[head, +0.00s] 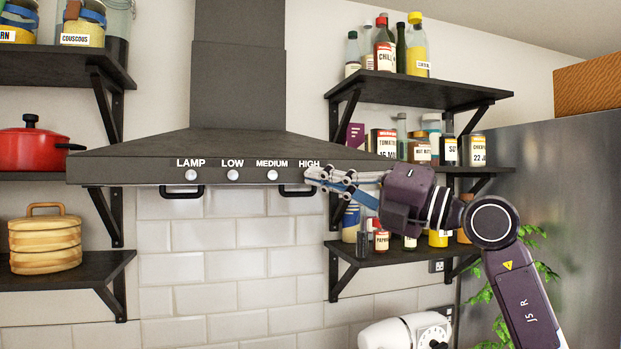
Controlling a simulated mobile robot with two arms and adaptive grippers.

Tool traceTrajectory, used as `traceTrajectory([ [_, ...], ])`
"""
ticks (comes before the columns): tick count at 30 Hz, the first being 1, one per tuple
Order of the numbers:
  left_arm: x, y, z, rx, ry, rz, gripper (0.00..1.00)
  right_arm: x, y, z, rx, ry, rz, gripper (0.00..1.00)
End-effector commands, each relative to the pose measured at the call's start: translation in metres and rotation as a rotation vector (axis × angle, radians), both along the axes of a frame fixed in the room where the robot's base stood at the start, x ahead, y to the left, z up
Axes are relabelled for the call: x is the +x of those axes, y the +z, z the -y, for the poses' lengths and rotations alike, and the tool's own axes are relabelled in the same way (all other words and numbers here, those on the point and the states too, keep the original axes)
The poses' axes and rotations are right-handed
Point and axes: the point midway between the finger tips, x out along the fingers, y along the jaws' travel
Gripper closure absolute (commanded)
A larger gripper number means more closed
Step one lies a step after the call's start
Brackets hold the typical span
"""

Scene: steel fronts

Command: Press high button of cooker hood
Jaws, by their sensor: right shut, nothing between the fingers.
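The dark cooker hood (130,165) hangs on the tiled wall, with a row of round buttons under the labels LAMP, LOW, MEDIUM and HIGH. The lamp button (191,175), low button (233,175) and medium button (272,175) show clearly. The high button is hidden behind the fingertips of my right gripper (314,178), just below the HIGH label. The right gripper comes in from the right and is shut and empty, its tips at or very near the hood's front. I cannot tell whether they touch the button. My left gripper is out of view.
Right of the hood, shelves (420,90) hold bottles and jars close behind my right arm. A steel fridge (560,200) stands at the far right. Left shelves hold a red pot (35,150) and a steamer basket (45,243). A white appliance (400,333) stands below. Space before the tiles is clear.

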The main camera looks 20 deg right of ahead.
Motion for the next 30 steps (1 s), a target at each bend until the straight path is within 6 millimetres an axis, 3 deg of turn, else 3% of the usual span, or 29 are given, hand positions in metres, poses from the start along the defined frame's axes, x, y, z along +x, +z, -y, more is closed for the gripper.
traceTrajectory([
  [11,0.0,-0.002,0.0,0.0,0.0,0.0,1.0,-0.004,0.0,0.0,0.0,0.0,0.0,1.0],
  [30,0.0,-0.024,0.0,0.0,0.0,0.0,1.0,-0.061,-0.001,0.002,-0.001,0.0,0.001,1.0],
])
